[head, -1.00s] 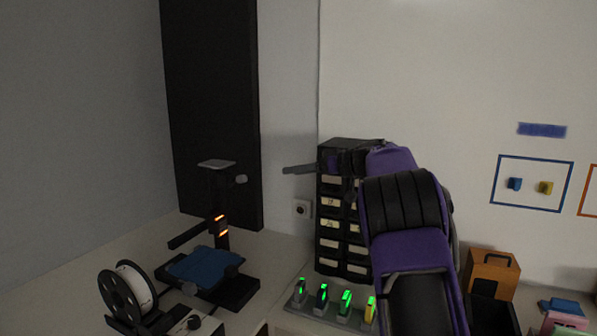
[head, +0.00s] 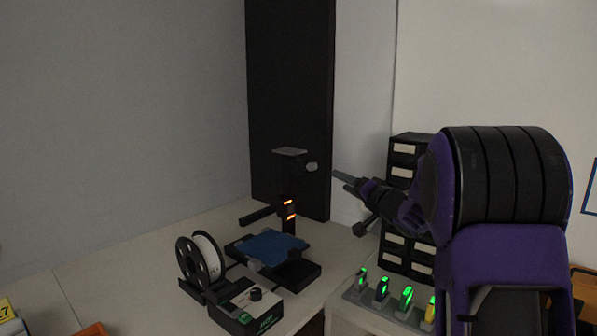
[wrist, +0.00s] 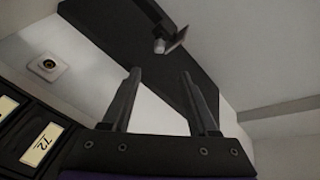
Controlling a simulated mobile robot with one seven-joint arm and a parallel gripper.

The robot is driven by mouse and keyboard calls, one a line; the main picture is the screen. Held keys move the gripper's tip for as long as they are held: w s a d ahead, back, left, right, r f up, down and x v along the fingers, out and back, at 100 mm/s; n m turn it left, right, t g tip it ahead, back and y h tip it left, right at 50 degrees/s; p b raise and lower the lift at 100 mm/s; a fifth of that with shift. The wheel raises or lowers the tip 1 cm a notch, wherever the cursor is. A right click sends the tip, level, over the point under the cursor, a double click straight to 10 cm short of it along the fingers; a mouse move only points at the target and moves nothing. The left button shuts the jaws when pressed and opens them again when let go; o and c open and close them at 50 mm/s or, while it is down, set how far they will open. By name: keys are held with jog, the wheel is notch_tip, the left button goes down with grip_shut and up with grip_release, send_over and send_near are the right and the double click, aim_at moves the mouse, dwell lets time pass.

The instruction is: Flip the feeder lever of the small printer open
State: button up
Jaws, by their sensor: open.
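The small printer stands on the corner bench, with a blue bed (head: 272,244) and a dark upright column (head: 289,222) bearing orange lights. A grey plate (head: 290,152) tops the column, and a pale grey knob-like part (head: 311,167) juts from its right side. This part also shows in the wrist view (wrist: 160,46), beyond my fingertips; I cannot tell for sure whether it is the feeder lever. My gripper (head: 343,177) is right of the column top, apart from it. In the wrist view my gripper (wrist: 161,74) is open and empty.
A filament spool (head: 202,258) and a control box (head: 247,310) stand before the printer. A black drawer cabinet (head: 404,160) and a rack of green-lit items (head: 388,308) are at right. A tall black panel (head: 290,80) stands behind the printer.

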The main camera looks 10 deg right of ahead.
aim_at(315, 168)
jog(key=p+x, duration=0.1)
jog(key=x, duration=1.6)
jog(key=shift+w, duration=0.15)
grip_shut()
